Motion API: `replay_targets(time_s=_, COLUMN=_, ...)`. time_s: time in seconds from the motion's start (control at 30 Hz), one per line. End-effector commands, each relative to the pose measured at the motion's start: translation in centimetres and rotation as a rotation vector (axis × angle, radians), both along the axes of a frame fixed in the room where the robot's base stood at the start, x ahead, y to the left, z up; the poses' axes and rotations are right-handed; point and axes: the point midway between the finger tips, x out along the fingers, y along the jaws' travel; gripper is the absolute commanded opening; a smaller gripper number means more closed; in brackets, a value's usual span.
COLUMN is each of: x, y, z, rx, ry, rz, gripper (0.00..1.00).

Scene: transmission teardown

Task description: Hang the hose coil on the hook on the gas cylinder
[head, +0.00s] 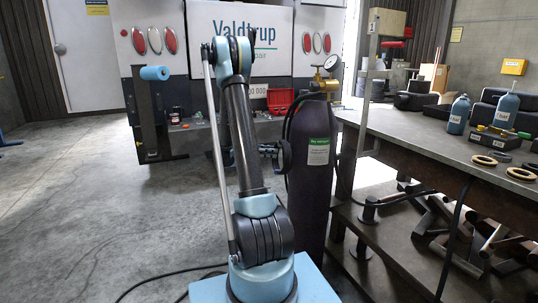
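The gas cylinder (315,185) stands upright at the centre right, dark purple with a white and green label and a gauge (330,62) on top. A black hose (289,112) runs from its top down its left side. A dark round, ring-like thing (286,156) is at the cylinder's left side; I cannot tell whether it is the hose coil, or whether it touches the cylinder. My gripper is mostly hidden behind my upright arm; a dark part (267,149) beside the ring may belong to it. Its fingers and the hook cannot be made out.
A workbench (400,121) on the right carries blue bottles (459,113), rings and dark cases, with metal parts on its lower shelf. A dark stand with a blue roller (155,73) is at the left. A black cable (150,285) lies on the floor. Open floor lies left.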

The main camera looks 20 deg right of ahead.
Motion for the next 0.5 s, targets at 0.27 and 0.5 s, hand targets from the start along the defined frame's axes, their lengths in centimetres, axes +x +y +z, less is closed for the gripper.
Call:
replay_targets(time_s=0.27, x=0.01, y=-0.02, z=0.11, rx=-0.003, ry=0.001, rz=0.000, gripper=0.38)
replay_targets(time_s=0.5, x=0.05, y=0.83, z=0.27, rx=-0.003, ry=0.001, rz=0.002, gripper=0.38)
